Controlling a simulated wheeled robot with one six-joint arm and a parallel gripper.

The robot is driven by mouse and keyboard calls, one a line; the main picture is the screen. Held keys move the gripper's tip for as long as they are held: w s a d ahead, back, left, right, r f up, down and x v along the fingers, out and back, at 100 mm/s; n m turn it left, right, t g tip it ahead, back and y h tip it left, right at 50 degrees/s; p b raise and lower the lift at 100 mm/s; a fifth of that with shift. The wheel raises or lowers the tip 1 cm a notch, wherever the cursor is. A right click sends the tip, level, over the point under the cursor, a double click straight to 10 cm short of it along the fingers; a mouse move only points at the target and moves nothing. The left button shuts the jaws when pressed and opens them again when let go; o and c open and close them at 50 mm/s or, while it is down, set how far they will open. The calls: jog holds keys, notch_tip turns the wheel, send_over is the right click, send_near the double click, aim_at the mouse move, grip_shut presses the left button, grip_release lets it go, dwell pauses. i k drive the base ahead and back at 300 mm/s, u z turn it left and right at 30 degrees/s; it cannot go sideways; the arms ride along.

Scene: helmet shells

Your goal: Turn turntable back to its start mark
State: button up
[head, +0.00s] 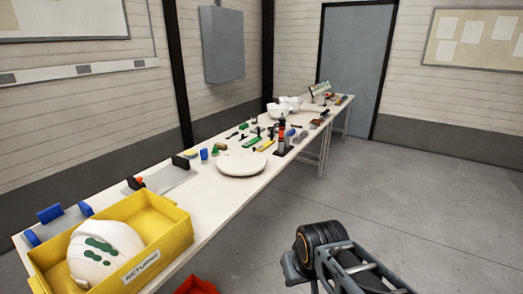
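The turntable (241,163) is a round, pale disc lying flat on the long white table, near the middle of the head view. It looks empty on top. No start mark can be made out on it at this size. Part of my arm, with a black round joint and grey links, shows at the bottom right, over the floor and well apart from the turntable. My gripper itself does not show.
A yellow bin (160,262) labelled RETURNS, holding a white helmet shell (105,255) with green patches, stands at the table's near end. Small tools lie behind the turntable. White shells (283,107) stand farther back. A red bin (197,286) is below. The floor (410,190) at right is clear.

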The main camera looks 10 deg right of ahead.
aim_at(242, 162)
jog(key=z, duration=0.65)
jog(key=i, duration=0.9)
jog(key=z, duration=0.6)
jog(key=i, duration=1.05)
jog(key=u, duration=0.7)
jog(key=i, duration=0.8)
jog(key=u, duration=1.25)
jog(key=i, duration=0.3)
jog(key=u, duration=0.25)
